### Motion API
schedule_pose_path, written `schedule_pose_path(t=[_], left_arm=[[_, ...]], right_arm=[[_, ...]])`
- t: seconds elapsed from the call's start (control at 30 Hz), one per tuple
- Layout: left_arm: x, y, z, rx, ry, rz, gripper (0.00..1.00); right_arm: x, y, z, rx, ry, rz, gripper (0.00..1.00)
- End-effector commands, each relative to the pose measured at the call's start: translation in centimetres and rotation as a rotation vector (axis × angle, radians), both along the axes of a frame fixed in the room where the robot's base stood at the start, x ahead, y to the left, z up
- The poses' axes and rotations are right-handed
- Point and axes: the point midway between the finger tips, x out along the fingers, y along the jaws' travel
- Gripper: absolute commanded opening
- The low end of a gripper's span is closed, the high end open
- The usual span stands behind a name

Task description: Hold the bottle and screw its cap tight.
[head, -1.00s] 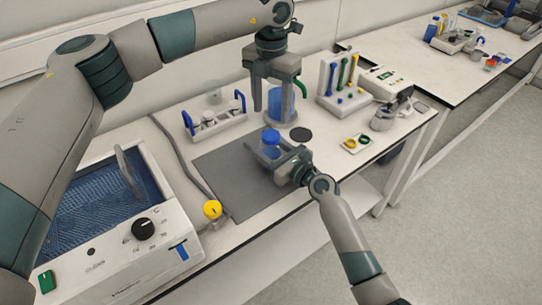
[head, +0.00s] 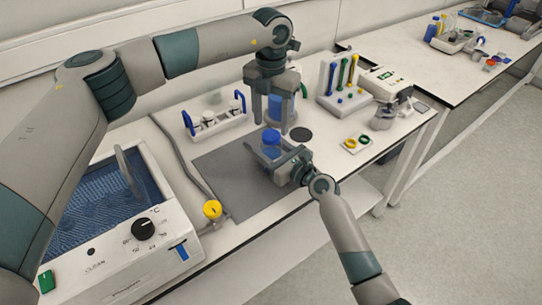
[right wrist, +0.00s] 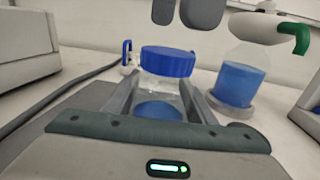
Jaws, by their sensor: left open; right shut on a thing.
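The bottle (head: 270,152) stands upright on the dark grey mat (head: 228,186), with its blue cap (head: 271,136) on top. In the right wrist view the clear bottle (right wrist: 160,95) holds blue liquid, and the ribbed blue cap (right wrist: 167,62) sits on its neck; I cannot tell how tight it is. My right gripper (head: 274,161) is shut on the bottle's body, one finger on each side. My left gripper (head: 271,117) points down with fingers apart, just above the cap. Its fingertips (right wrist: 182,14) also show above the cap in the right wrist view, not touching it.
A larger vessel of blue liquid with a green handle (right wrist: 297,37) stands close behind. A rack with blue handles (head: 215,122) is at the back left, a water bath (head: 160,250) at the front left. A tool stand (head: 335,90) and small rings (head: 357,143) are to the right.

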Motion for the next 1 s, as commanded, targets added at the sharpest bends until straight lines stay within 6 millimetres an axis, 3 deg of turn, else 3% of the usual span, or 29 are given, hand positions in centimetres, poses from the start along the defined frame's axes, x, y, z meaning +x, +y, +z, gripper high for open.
schedule_pose_path(t=[0.3, 0.67, 0.87, 1.0], left_arm=[[0.0, 0.0, -3.3, 0.0, 0.0, 0.0, 0.54], [0.0, 0.0, -3.7, 0.0, 0.0, -0.001, 0.54], [0.0, 0.0, -3.7, 0.0, 0.0, 0.0, 0.12], [0.0, 0.0, -3.7, 0.0, 0.0, 0.0, 0.11]], right_arm=[[0.0, 0.0, 0.0, 0.0, 0.0, 0.0, 0.0], [0.0, 0.0, 0.0, 0.0, 0.0, 0.0, 0.0], [0.0, 0.0, 0.0, 0.0, 0.0, 0.0, 0.0], [0.0, 0.0, 0.0, 0.0, 0.0, 0.0, 0.0]])
